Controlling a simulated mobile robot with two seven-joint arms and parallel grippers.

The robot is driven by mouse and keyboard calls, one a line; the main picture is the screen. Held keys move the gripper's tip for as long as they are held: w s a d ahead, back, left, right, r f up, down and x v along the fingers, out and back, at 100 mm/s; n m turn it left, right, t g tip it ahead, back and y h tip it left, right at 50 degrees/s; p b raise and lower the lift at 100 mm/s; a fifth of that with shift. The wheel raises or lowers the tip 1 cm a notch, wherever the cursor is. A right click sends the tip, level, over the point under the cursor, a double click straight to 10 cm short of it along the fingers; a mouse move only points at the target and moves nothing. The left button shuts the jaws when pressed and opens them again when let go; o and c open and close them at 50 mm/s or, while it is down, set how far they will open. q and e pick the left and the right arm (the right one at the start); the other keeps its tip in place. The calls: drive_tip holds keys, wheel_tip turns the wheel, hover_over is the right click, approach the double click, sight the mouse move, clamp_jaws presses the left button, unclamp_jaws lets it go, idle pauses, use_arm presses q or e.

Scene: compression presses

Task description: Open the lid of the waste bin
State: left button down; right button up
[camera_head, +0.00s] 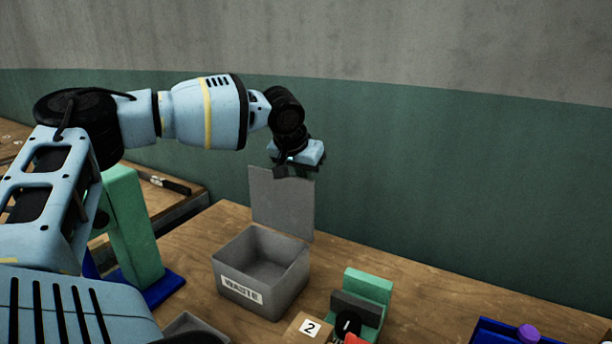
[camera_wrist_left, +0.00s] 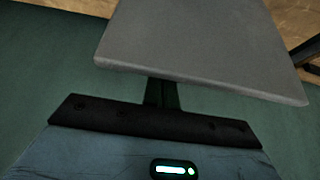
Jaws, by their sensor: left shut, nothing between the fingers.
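The grey waste bin (camera_head: 250,287) stands on the wooden table with a "WASTE" label on its front. Its lid (camera_head: 283,203) stands upright at the back edge, and the bin's empty-looking inside shows. My left gripper (camera_head: 284,170) is at the top edge of the lid, above the back of the bin. In the left wrist view the lid (camera_wrist_left: 205,45) fills the upper middle, and the shut fingers of my left gripper (camera_wrist_left: 162,92) reach to its edge, partly hidden behind it. I cannot tell whether they touch it. My right gripper is not in view.
A green press with a black knob (camera_head: 368,290) and a block marked "2" (camera_head: 308,328) stand right of the bin. A green column on a blue base (camera_head: 134,230) stands left. A blue tray (camera_head: 495,333) is at the lower right. A wall stands behind the table.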

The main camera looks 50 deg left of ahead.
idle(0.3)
use_arm(q)
drive_tip(key=v, duration=0.7)
drive_tip(key=shift+s+r, duration=0.15)
drive_tip(key=shift+r, duration=0.2)
drive_tip(key=shift+d, duration=0.1)
drive_tip(key=shift+f, duration=0.1)
